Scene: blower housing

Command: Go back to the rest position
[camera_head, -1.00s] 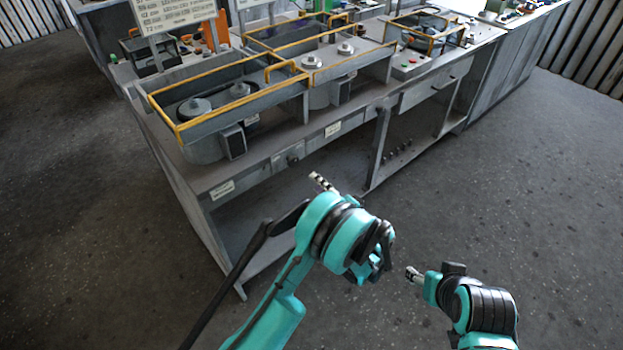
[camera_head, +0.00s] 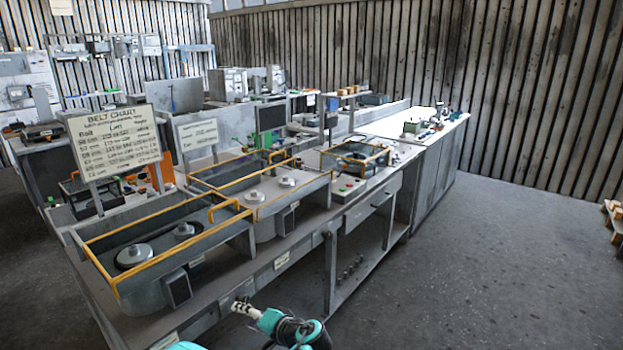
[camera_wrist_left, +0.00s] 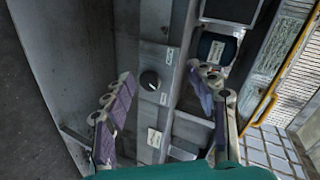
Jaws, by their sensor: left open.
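My left gripper (camera_head: 243,309) shows at the bottom of the head view, in front of the workbench's front side (camera_head: 215,318). It is small there, with nothing seen in it. In the left wrist view the two fingers of my left gripper (camera_wrist_left: 158,76) are spread wide and empty. Between and beyond them is a grey bench panel with a black round knob (camera_wrist_left: 150,80) and small white labels. The fingers appear apart from the knob. My right gripper is in neither view.
The workbench carries yellow-railed belt housings (camera_head: 140,290) with grey pulleys. A belt chart sign (camera_head: 115,140) stands behind them. A control box with buttons (camera_head: 347,187) sits farther right. Open floor (camera_head: 480,270) lies to the right, up to a slatted wall (camera_head: 520,90).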

